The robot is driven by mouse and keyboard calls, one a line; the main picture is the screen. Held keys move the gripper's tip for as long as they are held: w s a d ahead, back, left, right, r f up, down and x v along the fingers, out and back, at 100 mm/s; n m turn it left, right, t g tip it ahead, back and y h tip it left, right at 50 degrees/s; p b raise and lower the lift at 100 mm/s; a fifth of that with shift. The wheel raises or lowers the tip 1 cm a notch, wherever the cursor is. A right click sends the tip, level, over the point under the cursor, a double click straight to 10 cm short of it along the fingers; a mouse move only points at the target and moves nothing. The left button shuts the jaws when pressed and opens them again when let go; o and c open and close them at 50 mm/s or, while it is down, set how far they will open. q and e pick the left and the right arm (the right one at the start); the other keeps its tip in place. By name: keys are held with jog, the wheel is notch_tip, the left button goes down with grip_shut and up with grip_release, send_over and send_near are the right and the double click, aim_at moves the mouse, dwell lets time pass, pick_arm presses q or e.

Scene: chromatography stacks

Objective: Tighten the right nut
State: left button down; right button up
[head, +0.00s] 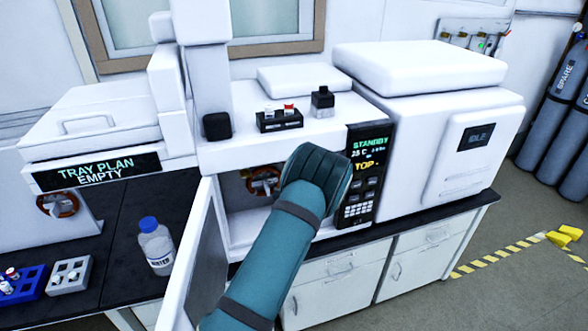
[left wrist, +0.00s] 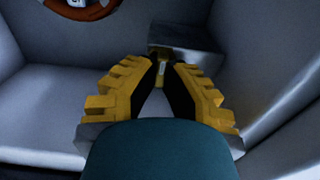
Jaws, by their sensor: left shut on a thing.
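My left gripper (left wrist: 163,68) reaches into a white-walled oven compartment (head: 238,215) in the instrument's front. Its yellow-padded fingers are shut on a small pale, brass-coloured fitting, which looks like the nut; the fingers hide most of it. A grey metal block (left wrist: 188,62) sits just beyond the fingertips. In the head view my teal left arm covers the right part of the opening and hides the gripper and nut. A red-brown coil (head: 263,182) hangs inside the compartment, left of my wrist; its edge shows in the left wrist view (left wrist: 76,10). My right gripper is not in view.
The oven door (head: 200,262) stands open left of my arm. A control panel (head: 362,178) reading STANDBY is close to the right of my wrist. A black vial rack (head: 279,122) stands on top. A water bottle (head: 156,247) stands on the bench to the left.

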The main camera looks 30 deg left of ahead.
pick_arm(q)
jog(key=shift+a+r, duration=0.1)
jog(key=shift+r, duration=0.05)
jog(key=c, duration=1)
grip_release()
jog(key=shift+c, duration=0.2)
jog(key=v, duration=1.2)
